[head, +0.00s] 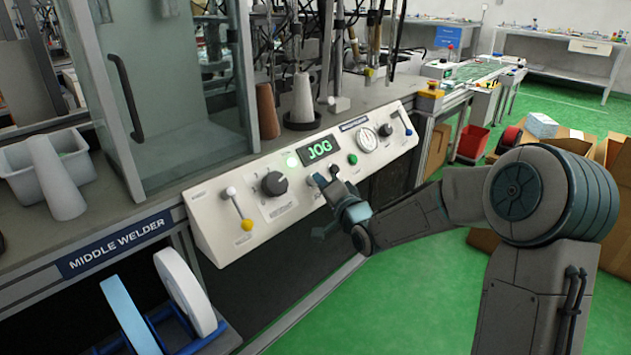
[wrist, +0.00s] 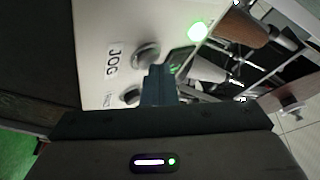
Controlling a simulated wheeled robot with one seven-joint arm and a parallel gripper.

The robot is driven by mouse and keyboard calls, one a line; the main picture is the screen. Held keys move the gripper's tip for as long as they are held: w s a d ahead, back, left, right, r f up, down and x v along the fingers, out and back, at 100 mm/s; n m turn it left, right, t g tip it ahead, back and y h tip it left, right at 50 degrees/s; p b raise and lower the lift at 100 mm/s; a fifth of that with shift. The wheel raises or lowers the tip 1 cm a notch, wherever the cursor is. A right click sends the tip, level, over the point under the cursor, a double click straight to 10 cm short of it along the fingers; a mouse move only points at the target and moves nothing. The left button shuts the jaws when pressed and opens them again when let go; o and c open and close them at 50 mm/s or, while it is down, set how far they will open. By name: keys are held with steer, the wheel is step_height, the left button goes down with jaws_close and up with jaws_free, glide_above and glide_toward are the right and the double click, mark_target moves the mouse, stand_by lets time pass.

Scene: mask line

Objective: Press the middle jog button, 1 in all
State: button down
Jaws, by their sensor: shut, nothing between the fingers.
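In the wrist view a round grey button (wrist: 146,54) sits beside a printed JOG label (wrist: 115,61). The shut fingertips (wrist: 158,70) are right at this button's edge and cover part of it. I cannot tell whether they touch it.
Another dark button (wrist: 131,97) shows in the wrist view. White and blue reels (head: 185,290) stand at lower left. Green floor lies in front.

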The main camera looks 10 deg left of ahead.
steer(key=shift+s+r, duration=0.1)
steer(key=shift+s+d+r+p, duration=0.35)
steer(key=shift+d+r+p, duration=0.05)
steer(key=shift+d+p, duration=0.1)
stand_by(0.3)
steer(key=shift+s+d+r+p, duration=0.6)
steer(key=shift+d+r+p, duration=0.2)
steer(key=shift+p, duration=0.1)
steer(key=shift+s+d+r+p, duration=0.55)
steer(key=shift+d+r+p, duration=0.1)
steer(key=shift+r+p, duration=0.2)
